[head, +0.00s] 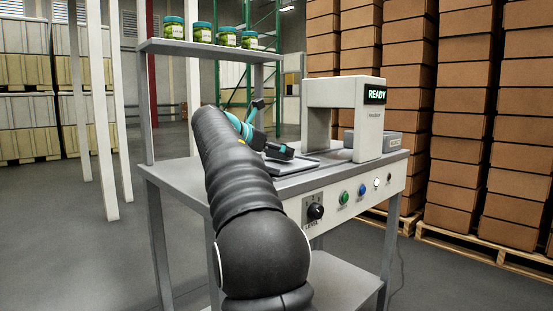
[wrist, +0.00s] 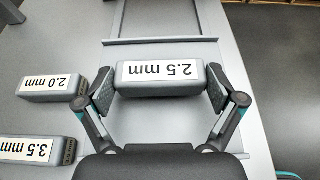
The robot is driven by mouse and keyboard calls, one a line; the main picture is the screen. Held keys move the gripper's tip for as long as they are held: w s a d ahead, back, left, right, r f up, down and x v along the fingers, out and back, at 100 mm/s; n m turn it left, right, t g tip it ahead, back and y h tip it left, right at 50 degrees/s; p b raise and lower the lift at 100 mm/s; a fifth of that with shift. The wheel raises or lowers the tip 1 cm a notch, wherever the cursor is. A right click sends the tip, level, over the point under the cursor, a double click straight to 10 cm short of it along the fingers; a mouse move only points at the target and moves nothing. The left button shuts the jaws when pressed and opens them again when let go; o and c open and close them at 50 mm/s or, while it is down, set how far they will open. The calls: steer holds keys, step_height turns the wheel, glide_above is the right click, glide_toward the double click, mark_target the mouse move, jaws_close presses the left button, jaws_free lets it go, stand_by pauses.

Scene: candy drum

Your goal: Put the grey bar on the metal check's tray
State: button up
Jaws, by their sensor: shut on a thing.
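My gripper (wrist: 160,92) is shut on a grey bar (wrist: 162,88) with a white "2.5 mm" label, one finger pad at each end. The bar is over a pale grey tray (wrist: 150,127) with a raised edge beyond it; I cannot tell whether it touches the tray. In the head view my gripper (head: 280,152) is low over the tray (head: 300,165), at the left side of the white metal check arch (head: 368,142). The arch's display reads "READY". My arm partly hides the bench there, and the bar is not clear in that view.
Two other grey bars, labelled "2.0 mm" (wrist: 52,85) and "3.5 mm" (wrist: 38,150), lie left of the gripper. A shelf with several green jars (head: 227,37) stands above the bench's back. A grey box (head: 385,140) sits behind the arch. Buttons and a knob (head: 316,211) line the front.

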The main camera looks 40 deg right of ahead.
steer(key=shift+f, duration=0.35)
steer(key=shift+f, duration=0.1)
steer(key=o, duration=0.8)
steer(key=shift+a+r, duration=0.15)
steer(key=shift+r, duration=0.05)
steer(key=p+v, duration=0.2)
steer(key=v, duration=0.9)
steer(key=shift+a, duration=0.4)
